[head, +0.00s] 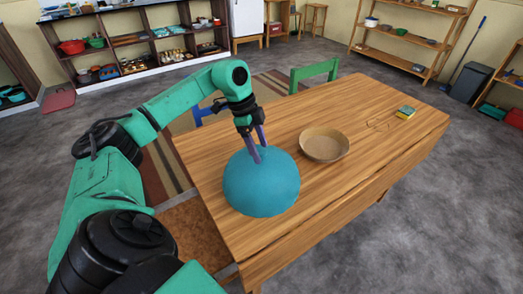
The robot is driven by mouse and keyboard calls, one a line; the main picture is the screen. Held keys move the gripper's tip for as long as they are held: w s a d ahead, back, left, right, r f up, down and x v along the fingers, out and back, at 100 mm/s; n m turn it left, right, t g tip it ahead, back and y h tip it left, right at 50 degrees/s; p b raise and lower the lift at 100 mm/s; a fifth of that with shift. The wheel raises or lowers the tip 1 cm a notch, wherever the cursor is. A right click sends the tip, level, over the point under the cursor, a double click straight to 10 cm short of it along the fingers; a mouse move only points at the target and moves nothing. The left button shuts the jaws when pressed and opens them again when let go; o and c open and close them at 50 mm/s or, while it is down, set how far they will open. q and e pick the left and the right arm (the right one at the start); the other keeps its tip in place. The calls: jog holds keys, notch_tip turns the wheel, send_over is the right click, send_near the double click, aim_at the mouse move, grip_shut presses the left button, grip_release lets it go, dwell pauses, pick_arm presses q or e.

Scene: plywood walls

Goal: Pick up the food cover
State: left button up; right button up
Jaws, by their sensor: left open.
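The food cover (262,187) is a blue dome lying on the left part of the wooden table (330,185). My left gripper (259,158) points down at the top of the dome, with its two purple fingers in front of or at its upper surface. The fingers are a little apart, and I cannot tell whether they touch the cover. The cover rests on the table. My right gripper is not in view.
A brown bowl (325,144) stands right of the cover. Glasses (379,125) and a small yellow and green item (405,112) lie farther right. A green chair (314,72) stands behind the table. The table's right part is mostly clear.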

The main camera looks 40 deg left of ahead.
pick_arm(q)
grip_shut()
dwell(1.3)
